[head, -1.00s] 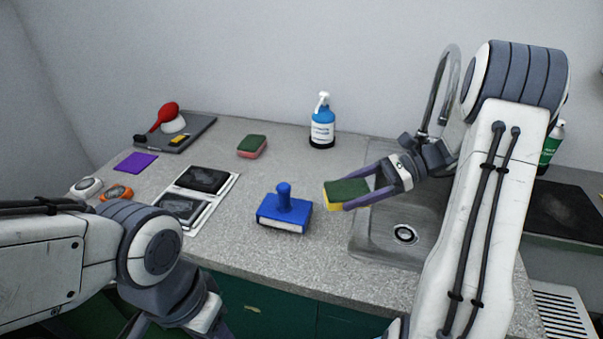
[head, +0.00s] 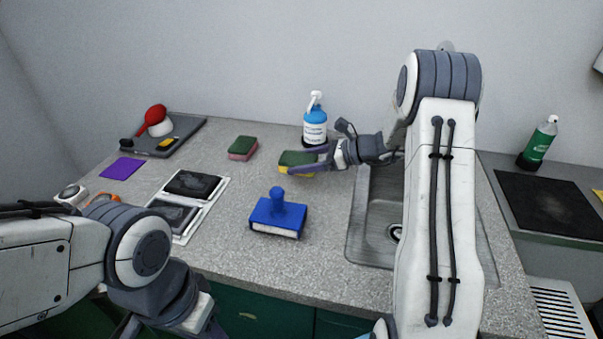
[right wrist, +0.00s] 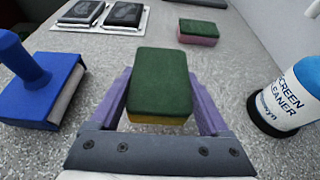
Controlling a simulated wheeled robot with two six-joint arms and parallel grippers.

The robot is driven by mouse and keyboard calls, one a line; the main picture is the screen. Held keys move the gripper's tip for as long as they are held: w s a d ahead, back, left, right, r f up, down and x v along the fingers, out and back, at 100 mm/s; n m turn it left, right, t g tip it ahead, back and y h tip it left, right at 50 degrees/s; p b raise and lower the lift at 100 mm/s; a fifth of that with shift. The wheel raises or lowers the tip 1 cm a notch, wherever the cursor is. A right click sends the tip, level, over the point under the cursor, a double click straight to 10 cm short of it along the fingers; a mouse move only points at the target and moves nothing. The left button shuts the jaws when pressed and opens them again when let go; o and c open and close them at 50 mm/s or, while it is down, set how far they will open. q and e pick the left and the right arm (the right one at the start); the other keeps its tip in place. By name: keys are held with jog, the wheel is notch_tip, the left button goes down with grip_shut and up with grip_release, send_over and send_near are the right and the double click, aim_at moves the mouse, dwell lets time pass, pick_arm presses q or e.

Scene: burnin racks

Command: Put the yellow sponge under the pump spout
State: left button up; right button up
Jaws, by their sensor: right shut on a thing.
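The yellow sponge (head: 296,162) has a green top and is held in my right gripper (head: 308,163), in front of the pump bottle. In the right wrist view the sponge (right wrist: 160,84) sits between the two purple fingers, green side up. The blue pump bottle (head: 315,126) has a white pump head and stands near the wall, just behind the gripper. Whether the sponge touches the counter is unclear. My left gripper is mostly cut off at the bottom edge of the head view.
A pink sponge with a green top (head: 242,148) lies left of the held one. A blue stamp-like block (head: 278,215) stands in front. A white tray (head: 219,191) with dark pads lies left. The sink (head: 372,231) is right, under my right arm.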

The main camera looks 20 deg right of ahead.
aim_at(301, 181)
jog(key=shift+f, duration=2.1)
jog(key=shift+f, duration=0.1)
jog(key=o, duration=1.1)
jog(key=shift+o, duration=0.2)
jog(key=v, duration=1.2)
jog(key=shift+b, duration=0.35)
